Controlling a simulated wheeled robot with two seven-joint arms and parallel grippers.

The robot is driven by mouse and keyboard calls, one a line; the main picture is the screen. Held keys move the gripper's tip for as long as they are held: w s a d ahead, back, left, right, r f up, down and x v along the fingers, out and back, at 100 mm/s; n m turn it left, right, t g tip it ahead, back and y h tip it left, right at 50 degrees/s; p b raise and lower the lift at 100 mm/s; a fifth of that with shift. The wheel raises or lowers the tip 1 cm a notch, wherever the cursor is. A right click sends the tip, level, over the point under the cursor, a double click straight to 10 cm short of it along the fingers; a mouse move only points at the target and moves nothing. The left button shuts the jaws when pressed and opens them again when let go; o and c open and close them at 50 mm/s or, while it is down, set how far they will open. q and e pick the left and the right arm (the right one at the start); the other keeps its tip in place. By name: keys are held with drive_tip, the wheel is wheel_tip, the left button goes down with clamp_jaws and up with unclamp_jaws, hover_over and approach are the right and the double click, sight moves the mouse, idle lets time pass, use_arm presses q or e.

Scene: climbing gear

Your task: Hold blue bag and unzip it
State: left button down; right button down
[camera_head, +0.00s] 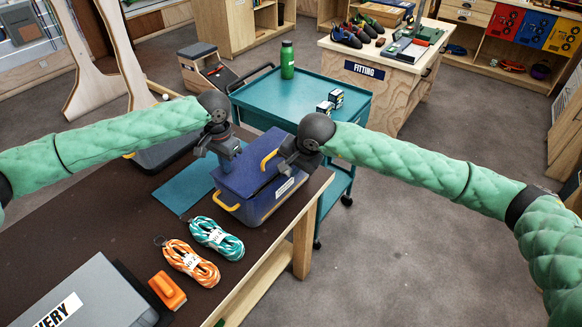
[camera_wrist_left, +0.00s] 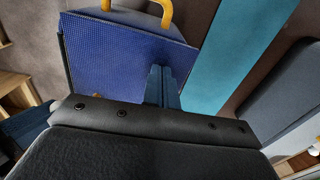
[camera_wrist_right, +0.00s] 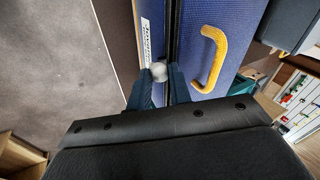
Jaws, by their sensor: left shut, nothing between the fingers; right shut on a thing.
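My right gripper (camera_head: 284,166) is at the bag's right edge. In the right wrist view its fingers are around a small grey zip pull (camera_wrist_right: 158,72), beside a dark seam (camera_wrist_right: 172,30) and the label (camera_wrist_right: 146,40). How far the zip is open is hidden.
A teal mat (camera_head: 186,188) lies left of the bag. Teal-white rope (camera_head: 217,238) and orange rope (camera_head: 191,263) coils lie nearer, with an orange block (camera_head: 168,290) and a grey case (camera_head: 85,292). A teal cart (camera_head: 310,88) with a green bottle (camera_head: 287,60) stands behind.

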use_arm(q)
drive_tip(key=shift+f, duration=0.1)
use_arm(e)
drive_tip(key=shift+w+d, duration=0.1)
use_arm(q)
drive_tip(key=shift+s+f, duration=0.1)
drive_tip(key=shift+f, duration=0.05)
use_arm(e)
drive_tip(key=shift+w+d, duration=1.2)
drive_tip(key=shift+w, duration=0.3)
drive_tip(key=shift+d, duration=0.1)
drive_tip(key=shift+w+d, duration=0.6)
drive_tip(key=shift+w, duration=0.2)
drive_tip(key=shift+w+d, duration=0.6)
drive_tip(key=shift+w, duration=0.15)
use_arm(q)
drive_tip(key=shift+f, duration=0.1)
use_arm(e)
drive_tip(key=shift+w+d, duration=0.1)
drive_tip(key=shift+w, duration=0.05)
drive_tip(key=shift+w+d, duration=0.3)
drive_tip(key=shift+w, duration=0.1)
drive_tip(key=shift+r, duration=0.15)
